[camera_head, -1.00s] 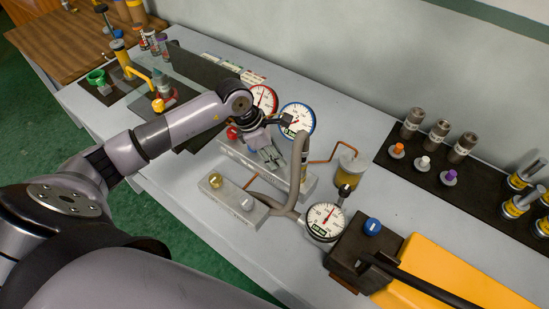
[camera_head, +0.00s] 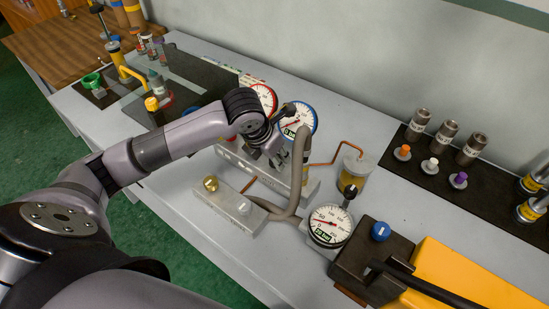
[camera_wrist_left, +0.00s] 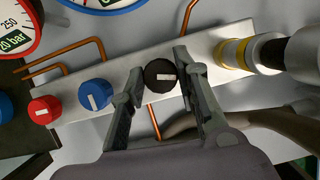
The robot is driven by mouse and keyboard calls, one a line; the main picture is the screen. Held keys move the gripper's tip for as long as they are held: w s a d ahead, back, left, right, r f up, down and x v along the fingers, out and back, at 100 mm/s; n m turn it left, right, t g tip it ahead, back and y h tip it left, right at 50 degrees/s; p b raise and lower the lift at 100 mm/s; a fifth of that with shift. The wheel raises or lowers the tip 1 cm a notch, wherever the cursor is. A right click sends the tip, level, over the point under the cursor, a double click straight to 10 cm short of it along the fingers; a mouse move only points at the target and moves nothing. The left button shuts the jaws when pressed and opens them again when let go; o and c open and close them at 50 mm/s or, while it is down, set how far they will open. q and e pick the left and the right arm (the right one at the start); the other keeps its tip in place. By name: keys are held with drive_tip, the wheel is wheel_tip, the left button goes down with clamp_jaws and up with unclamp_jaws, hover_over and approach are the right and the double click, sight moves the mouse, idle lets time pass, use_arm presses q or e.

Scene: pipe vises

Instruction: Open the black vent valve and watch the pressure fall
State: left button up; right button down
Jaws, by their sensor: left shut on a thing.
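The black vent valve knob (camera_wrist_left: 160,75) sits on the pale metal manifold (camera_wrist_left: 130,68) in the left wrist view. A white bar on it lies roughly crosswise in that picture. My left gripper (camera_wrist_left: 161,62) is shut on this knob, one finger on each side. In the head view my left gripper (camera_head: 270,155) is over the manifold (camera_head: 232,157) and hides the knob. The front pressure gauge (camera_head: 330,225) has its red needle pointing left. The blue-rimmed gauge (camera_head: 298,118) and red-rimmed gauge (camera_head: 262,101) stand behind the manifold. My right gripper is out of view.
A red knob (camera_wrist_left: 44,110) and blue knob (camera_wrist_left: 93,93) are beside the black one. A grey hose (camera_head: 298,170) loops close to my gripper. A yellow pump (camera_head: 460,275) is at the front right.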

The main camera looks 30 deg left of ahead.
use_arm(q)
drive_tip(key=shift+n, duration=0.3)
drive_tip(key=o, duration=1.2)
drive_tip(key=shift+c, duration=0.2)
drive_tip(key=d+v, duration=0.1)
drive_tip(key=v, duration=1.1)
drive_tip(key=shift+a, duration=0.4)
drive_tip(key=shift+s, duration=0.1)
